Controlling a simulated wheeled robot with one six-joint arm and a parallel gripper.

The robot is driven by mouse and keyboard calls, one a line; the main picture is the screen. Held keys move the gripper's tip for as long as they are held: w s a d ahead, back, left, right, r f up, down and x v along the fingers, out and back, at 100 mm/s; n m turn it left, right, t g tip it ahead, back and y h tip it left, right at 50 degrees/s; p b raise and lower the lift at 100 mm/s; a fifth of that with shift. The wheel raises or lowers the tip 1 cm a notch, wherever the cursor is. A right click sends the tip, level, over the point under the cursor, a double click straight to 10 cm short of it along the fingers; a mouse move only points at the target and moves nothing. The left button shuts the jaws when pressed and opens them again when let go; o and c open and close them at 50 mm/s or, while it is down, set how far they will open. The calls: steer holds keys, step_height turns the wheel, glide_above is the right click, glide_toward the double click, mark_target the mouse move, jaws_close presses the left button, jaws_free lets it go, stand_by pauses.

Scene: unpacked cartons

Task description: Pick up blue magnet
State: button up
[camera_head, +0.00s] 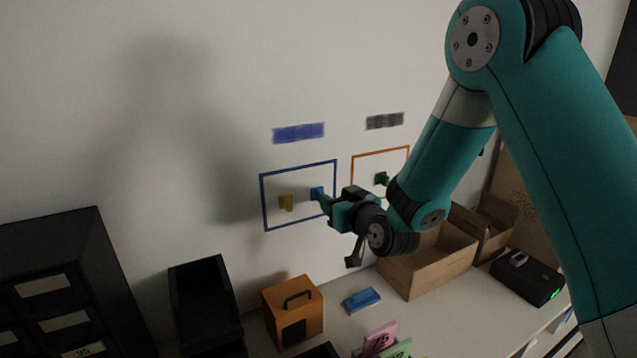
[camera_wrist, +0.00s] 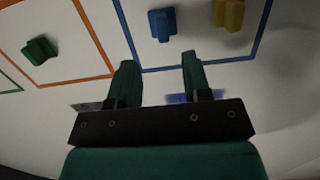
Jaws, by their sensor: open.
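The blue magnet (camera_head: 316,192) sticks to the white wall inside the blue outlined frame (camera_head: 263,205), near the frame's right side. The wrist view shows the blue magnet (camera_wrist: 162,24) whole, just beyond my fingertips and roughly in line with the gap between them. My gripper (camera_wrist: 158,62) is open, with nothing between its two teal fingers. In the head view my gripper (camera_head: 325,201) points at the wall close to the blue magnet. The fingers partly overlap the magnet there, so I cannot tell any contact in that view.
A yellow magnet (camera_head: 286,202) is left of the blue one. A green magnet (camera_head: 381,178) is in the orange frame (camera_head: 372,154) to the right. Below are an orange box (camera_head: 294,309), a blue item (camera_head: 362,300), an open carton (camera_head: 437,267) and a black bin (camera_head: 205,305).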

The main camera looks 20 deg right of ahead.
mark_target(321, 191)
steer(key=shift+a+p+x, duration=0.15)
steer(key=shift+p+x, duration=1.15)
steer(key=shift+x, duration=0.15)
steer(key=shift+a+p+x, duration=0.2)
steer(key=shift+p+x, duration=1.1)
steer(key=shift+x, duration=0.1)
steer(key=shift+r, duration=0.15)
jaws_close()
